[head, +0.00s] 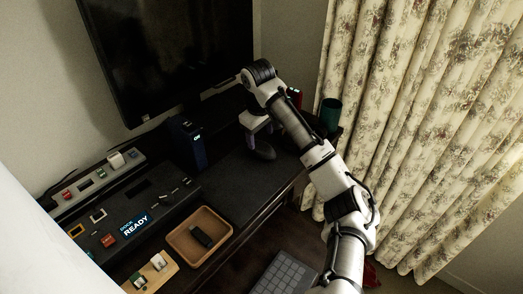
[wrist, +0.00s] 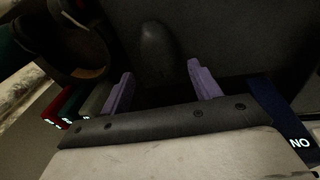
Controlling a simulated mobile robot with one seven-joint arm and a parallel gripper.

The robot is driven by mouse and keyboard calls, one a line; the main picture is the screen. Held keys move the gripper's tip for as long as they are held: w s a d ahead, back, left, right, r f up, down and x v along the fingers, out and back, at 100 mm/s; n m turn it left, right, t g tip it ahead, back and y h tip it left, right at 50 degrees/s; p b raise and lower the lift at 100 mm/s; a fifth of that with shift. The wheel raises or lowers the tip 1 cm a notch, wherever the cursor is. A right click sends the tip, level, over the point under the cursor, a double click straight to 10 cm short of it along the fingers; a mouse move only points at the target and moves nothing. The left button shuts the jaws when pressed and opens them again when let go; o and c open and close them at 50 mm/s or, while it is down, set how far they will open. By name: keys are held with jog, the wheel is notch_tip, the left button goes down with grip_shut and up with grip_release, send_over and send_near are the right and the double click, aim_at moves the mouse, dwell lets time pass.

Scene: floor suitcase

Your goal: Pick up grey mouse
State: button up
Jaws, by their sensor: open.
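The grey mouse (wrist: 157,52) is a dark, smooth oval on the dark desk surface. In the wrist view it lies just beyond my fingertips, between the lines of the two fingers. My gripper (wrist: 160,74) is open, with its two purple fingers apart and nothing between them. In the head view my gripper (head: 260,132) hangs over the back part of the desk, pointing down. The mouse (head: 264,153) shows there as a dark shape just below the fingers, partly hidden by them. I cannot tell whether a finger touches it.
A dark blue box (head: 187,143) stands left of my gripper. A green cup (head: 331,115) and a red upright item (head: 297,97) stand on the right. A wooden tray (head: 176,236) with a dark object, a READY panel (head: 105,240) and a monitor (head: 170,55) are on the left.

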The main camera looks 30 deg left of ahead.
aim_at(261, 146)
jog(key=shift+w+a+f+p, duration=0.1)
jog(key=shift+w+f+p, duration=0.1)
jog(key=shift+f, duration=0.75)
jog(key=shift+w+a+f+p, duration=0.1)
jog(key=shift+w+f+p, duration=0.05)
jog(key=shift+f, duration=0.85)
jog(key=shift+w+a+f+p, duration=0.1)
jog(key=shift+w+f+p, duration=0.1)
jog(key=shift+f, duration=0.75)
jog(key=c, duration=0.6)
